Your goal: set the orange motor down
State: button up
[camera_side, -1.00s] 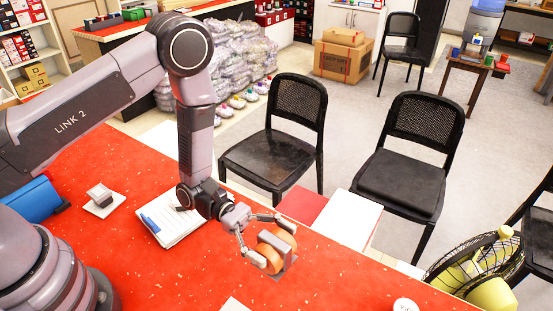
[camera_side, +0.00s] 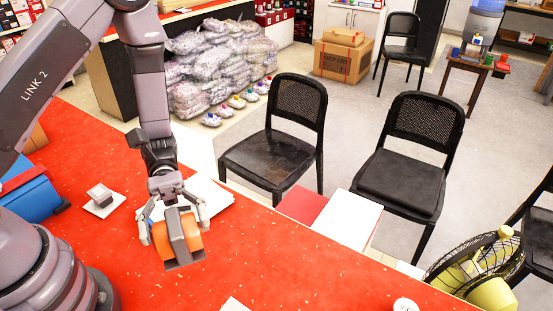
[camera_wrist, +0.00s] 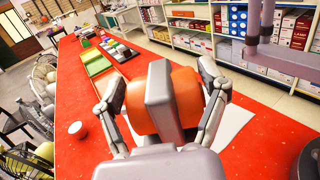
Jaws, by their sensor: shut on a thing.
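The orange motor (camera_side: 190,241) has a rounded orange body with a grey band across its middle and a flat grey plate at its lower end. My gripper (camera_side: 175,226) is shut on it, with one finger on each side. In the wrist view the motor (camera_wrist: 135,108) fills the middle between the two fingers of my gripper (camera_wrist: 165,105). The motor is over the red tabletop (camera_side: 270,265). I cannot tell whether its plate touches the table.
White papers (camera_side: 212,192) lie just behind my gripper. A round white object (camera_side: 405,305) is at the front right. The red table right of the motor is mostly clear.

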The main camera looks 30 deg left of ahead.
jog(key=s+a+r+m+g+y, duration=0.1)
jog(key=s+a+m+g+y, duration=0.35)
jog(key=a, duration=0.35)
jog(key=s+a+r+m+g+y, duration=0.25)
jog(key=a+m+y, duration=0.2)
jog(key=a, duration=0.35)
jog(key=a+f+m+t+y, duration=0.25)
jog(key=a+m+y, duration=0.75)
jog(key=a+y, duration=1.1)
jog(key=w+a+f+m+t+y, duration=0.3)
jog(key=w+a+m+t, duration=0.75)
jog(key=a+t, duration=0.4)
jog(key=w+a+f, duration=0.3)
jog(key=a+f, duration=0.1)
jog(key=f, duration=0.1)
jog(key=w+a+f, duration=0.3)
jog(key=a+f, duration=0.1)
jog(key=f, duration=0.1)
jog(key=w+a+f, duration=0.3)
jog(key=a+f, duration=0.2)
jog(key=shift+a+f, duration=0.2)
jog(key=shift+f, duration=1.5)
